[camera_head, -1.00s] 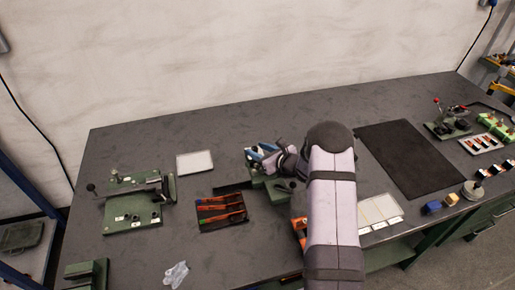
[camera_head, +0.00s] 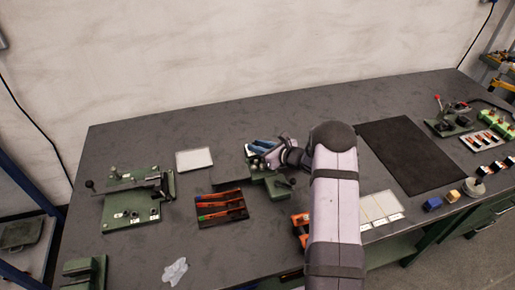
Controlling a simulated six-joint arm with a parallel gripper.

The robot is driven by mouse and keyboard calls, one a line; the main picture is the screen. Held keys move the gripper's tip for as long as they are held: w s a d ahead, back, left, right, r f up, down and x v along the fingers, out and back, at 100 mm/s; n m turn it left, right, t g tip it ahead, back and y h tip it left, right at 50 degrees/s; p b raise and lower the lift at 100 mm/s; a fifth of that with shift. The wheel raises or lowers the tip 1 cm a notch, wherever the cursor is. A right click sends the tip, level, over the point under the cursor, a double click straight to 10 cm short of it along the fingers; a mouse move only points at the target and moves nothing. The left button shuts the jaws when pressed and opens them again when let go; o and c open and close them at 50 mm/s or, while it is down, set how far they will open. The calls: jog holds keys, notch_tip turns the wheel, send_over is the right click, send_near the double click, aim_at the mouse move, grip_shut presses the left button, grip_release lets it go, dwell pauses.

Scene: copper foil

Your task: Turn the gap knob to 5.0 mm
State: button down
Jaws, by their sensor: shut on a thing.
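A small green bench device (camera_head: 277,187) stands near the middle of the table, left of my arm. A dark round part (camera_head: 292,182) shows on its right side. My gripper (camera_head: 260,148) is at the back of this device, with its blue-grey fingers pointing left. It is shut on a small part there, which fits the gap knob. The knob, its scale and any reading are hidden or too small to make out.
A green lever fixture (camera_head: 130,205) stands at the left. A black mat (camera_head: 408,155) lies right of my arm. Crumpled clear film (camera_head: 175,271) lies at the front.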

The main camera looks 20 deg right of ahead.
jog(key=shift+w+d+n+g+y+b, duration=0.15)
jog(key=shift+n+g+y+b, duration=0.35)
jog(key=shift+n+y+b, duration=0.25)
jog(key=shift+w+d+n+g+y+b, duration=0.1)
jog(key=shift+n+g+y+b, duration=0.4)
jog(key=shift+n+y+b, duration=0.2)
jog(key=shift+r+n+g+y+b, duration=0.1)
jog(key=shift+n+g+y+b, duration=0.15)
jog(key=shift+n+g+b, duration=0.1)
jog(key=c, duration=1.5)
grip_release()
jog(key=shift+s, duration=0.1)
jog(key=shift+c, duration=0.2)
